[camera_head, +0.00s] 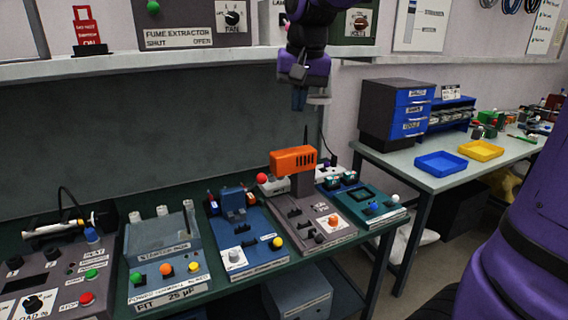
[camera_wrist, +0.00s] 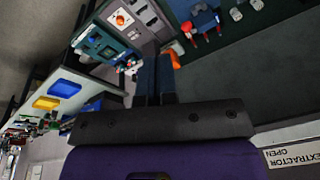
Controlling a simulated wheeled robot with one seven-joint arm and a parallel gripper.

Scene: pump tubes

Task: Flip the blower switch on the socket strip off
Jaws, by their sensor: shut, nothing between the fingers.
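My gripper (camera_head: 299,104) hangs in the upper middle of the head view, fingers pointing down, in front of the shelf's right end. Its two fingers lie side by side, shut and empty; they also show in the wrist view (camera_wrist: 155,62). A small pale unit (camera_head: 328,170) with a dark cable rising from it sits at the back right of the green bench, partly behind an orange blower-like tool. It may be the socket strip; a pale and red piece in the wrist view (camera_wrist: 128,68) may be the same. I cannot make out the blower switch or its position. My gripper is well above it, touching nothing.
The orange tool (camera_head: 293,160) stands on a grey panel among several control boxes on the bench (camera_head: 362,246). A shelf (camera_head: 150,66) overhangs the back. To the right, a side table (camera_head: 385,153) holds blue drawers (camera_head: 410,112) and blue and yellow trays (camera_head: 481,150).

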